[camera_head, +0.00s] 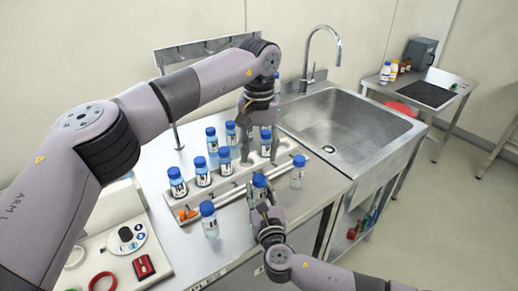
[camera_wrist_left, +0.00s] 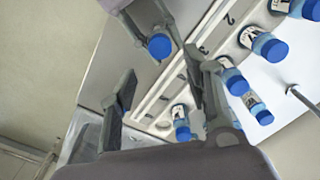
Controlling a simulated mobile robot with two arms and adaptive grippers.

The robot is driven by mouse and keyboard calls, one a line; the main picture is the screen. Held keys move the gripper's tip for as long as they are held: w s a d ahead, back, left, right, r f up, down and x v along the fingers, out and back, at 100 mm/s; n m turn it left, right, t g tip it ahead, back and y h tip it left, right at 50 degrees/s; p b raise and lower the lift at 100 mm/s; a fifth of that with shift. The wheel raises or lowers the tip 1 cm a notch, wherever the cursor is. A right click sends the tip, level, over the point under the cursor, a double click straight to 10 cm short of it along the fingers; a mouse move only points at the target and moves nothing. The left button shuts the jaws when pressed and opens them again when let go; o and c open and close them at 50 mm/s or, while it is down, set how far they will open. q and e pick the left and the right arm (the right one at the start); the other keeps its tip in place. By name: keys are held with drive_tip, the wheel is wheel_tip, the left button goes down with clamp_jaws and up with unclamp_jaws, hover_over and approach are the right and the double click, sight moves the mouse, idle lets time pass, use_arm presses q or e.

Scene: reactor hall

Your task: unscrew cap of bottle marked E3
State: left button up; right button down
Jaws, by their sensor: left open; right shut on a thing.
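My right gripper (camera_head: 262,212) is shut on a blue-capped bottle (camera_head: 258,193) near the bench's front edge. The cap of this bottle (camera_wrist_left: 160,46) shows in the left wrist view, facing the camera. The bottle's marking cannot be read, so I cannot tell whether it is E3. My left gripper (camera_head: 259,145) is open, fingers pointing down, above the rack behind the held bottle. Its spread fingers (camera_wrist_left: 165,90) show in the left wrist view with nothing gripped between them; the held bottle's cap lies beyond them.
Several blue-capped bottles stand in and around the pale rack (camera_head: 228,188). One bottle (camera_head: 209,218) stands at front left, another (camera_head: 298,171) at right. The sink (camera_head: 345,125) is at right. A scale (camera_head: 127,238) and red-handled item (camera_head: 143,266) lie at lower left.

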sight(259, 178)
use_arm(q)
drive_tip(key=shift+f, duration=4)
drive_tip(key=shift+c, duration=0.4)
clamp_jaws()
